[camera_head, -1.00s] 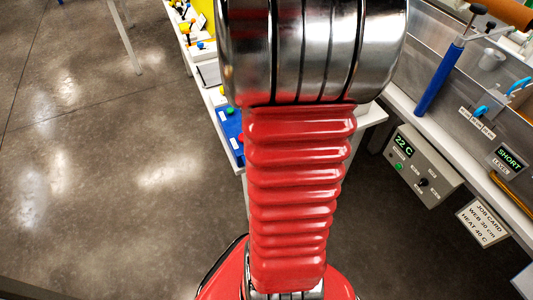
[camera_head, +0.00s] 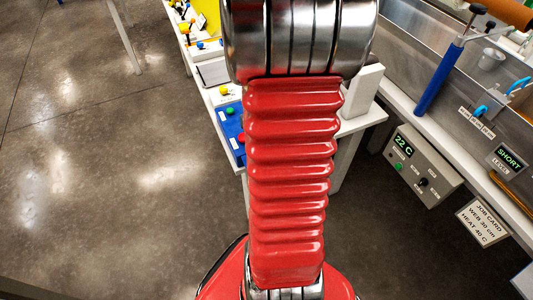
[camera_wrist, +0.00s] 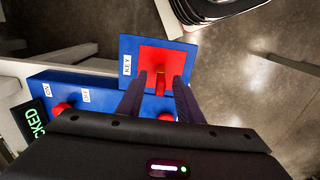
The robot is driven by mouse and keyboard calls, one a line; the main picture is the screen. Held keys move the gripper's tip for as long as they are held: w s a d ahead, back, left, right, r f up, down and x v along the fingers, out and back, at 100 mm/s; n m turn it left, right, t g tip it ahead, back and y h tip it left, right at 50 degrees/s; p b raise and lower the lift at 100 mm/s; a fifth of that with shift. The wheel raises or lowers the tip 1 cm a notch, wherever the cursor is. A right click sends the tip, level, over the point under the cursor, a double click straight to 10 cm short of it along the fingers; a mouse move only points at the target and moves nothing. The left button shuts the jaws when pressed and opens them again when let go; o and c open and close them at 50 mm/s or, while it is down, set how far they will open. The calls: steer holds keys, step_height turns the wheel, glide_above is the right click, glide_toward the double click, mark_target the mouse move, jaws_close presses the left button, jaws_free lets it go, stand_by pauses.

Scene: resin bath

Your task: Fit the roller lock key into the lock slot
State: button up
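In the wrist view a red key (camera_wrist: 160,78) stands up from a red square on a blue plate (camera_wrist: 129,46) labelled KEY. My gripper (camera_wrist: 160,82) has its two dark fingers apart, one on each side of the key, with a gap to it on both sides. I cannot tell how far the tips are above the plate. A blue box (camera_wrist: 68,85) with OFF and ON labels lies beside the plate, with a green-lit display (camera_wrist: 36,126) ending in "CKED". I cannot make out the lock slot. My arm hides the gripper in the head view.
Red knobs (camera_wrist: 61,108) stand on the blue box. In the head view a white bench (camera_head: 352,125) carries blue panels (camera_head: 230,118). At right stand a metal bath (camera_head: 402,65), a grey control box (camera_head: 422,165) reading 22 C, and a job card (camera_head: 482,222). Open floor lies at left.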

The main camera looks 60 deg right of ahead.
stand_by(0.4)
jaws_close()
